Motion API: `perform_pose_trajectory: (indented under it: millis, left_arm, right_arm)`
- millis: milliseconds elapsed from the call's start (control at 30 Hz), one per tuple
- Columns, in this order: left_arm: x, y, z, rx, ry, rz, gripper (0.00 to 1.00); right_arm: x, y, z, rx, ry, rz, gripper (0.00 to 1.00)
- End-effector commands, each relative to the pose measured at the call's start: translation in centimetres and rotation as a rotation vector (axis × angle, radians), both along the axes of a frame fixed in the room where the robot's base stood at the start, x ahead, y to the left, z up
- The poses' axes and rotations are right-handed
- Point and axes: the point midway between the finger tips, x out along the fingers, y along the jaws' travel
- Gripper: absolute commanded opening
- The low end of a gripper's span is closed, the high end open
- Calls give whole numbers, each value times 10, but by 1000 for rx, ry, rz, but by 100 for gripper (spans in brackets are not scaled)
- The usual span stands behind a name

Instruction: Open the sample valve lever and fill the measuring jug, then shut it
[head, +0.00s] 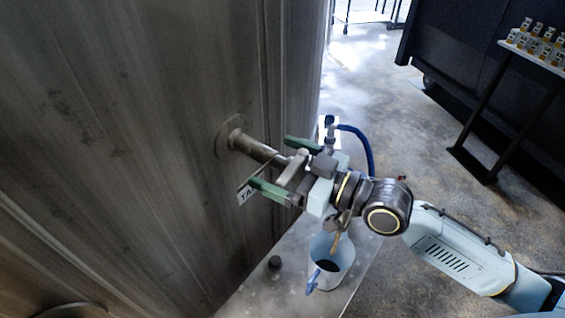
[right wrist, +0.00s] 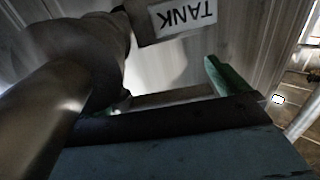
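The valve sits on a metal pipe (head: 258,149) coming out of the tank wall. My right gripper (head: 272,162) is at the valve with its green fingers wide apart, one on each side of the pipe. A grey bar (head: 292,169), perhaps the lever, lies between the fingers; whether they touch it is unclear. In the right wrist view one green finger (right wrist: 228,76) shows beside the pipe. The measuring jug (head: 341,252), pale with a blue handle, stands upright below the outlet with dark liquid inside. A thin brown streak above it looks like flowing liquid. My left gripper is out of view.
A TANK label (right wrist: 183,17) hangs by the pipe. A blue hose (head: 364,144) curves behind my gripper. A rack of sample bottles (head: 540,45) stands far right.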

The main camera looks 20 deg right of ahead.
Motion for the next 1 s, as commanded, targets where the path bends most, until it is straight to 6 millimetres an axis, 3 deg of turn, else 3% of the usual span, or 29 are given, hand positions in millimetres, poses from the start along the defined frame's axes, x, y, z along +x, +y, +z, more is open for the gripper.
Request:
perform_pose_trajectory:
  millis: [467, 1000]
  left_arm:
    - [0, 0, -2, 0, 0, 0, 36]
    - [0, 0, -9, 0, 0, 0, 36]
  right_arm:
    - [-7, -7, -3, -5, 4, -2, 100]
    - [-69, -69, -3, -6, 5, -1, 100]
